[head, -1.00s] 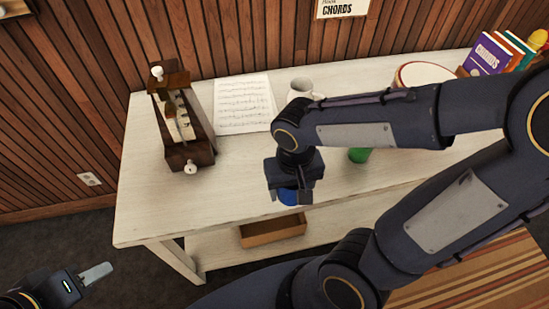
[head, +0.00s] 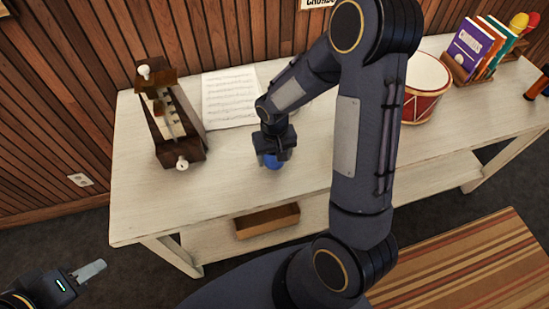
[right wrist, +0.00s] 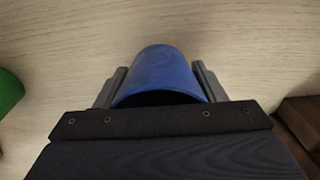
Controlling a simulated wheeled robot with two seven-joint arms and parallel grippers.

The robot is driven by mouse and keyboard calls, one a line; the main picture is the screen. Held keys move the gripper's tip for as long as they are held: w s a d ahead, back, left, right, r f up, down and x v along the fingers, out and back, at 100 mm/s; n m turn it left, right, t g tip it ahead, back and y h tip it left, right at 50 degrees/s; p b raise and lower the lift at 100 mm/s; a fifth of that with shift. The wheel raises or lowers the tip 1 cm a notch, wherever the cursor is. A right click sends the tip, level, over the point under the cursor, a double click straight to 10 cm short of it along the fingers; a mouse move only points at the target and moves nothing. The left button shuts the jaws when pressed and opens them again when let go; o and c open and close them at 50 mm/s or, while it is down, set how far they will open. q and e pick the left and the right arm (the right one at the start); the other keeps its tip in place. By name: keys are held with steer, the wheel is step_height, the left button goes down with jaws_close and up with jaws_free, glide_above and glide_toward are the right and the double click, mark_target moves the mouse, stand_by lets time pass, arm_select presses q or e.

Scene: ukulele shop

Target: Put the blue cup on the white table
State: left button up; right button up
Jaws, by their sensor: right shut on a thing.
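The blue cup (head: 272,162) is between the fingers of my right gripper (head: 272,158), above or on the white table (head: 212,195). In the right wrist view, the blue cup (right wrist: 160,75) has a finger of my right gripper (right wrist: 160,88) along each side, and the gripper is shut on it. Pale table wood (right wrist: 255,45) fills the background. I cannot tell whether the cup touches the tabletop. My left gripper (head: 92,270) is at the lower left, away from the table; its jaw opening is not clear.
A dark wooden device (head: 178,128) and a music sheet (head: 229,98) lie left and behind the cup. A red drum (head: 424,88) and upright books (head: 473,48) stand on the right. A green object (right wrist: 8,92) is near the cup. The table's front left is clear.

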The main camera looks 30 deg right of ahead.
steer(key=shift+f, duration=0.9)
steer(key=shift+f, duration=0.2)
steer(key=o, duration=1)
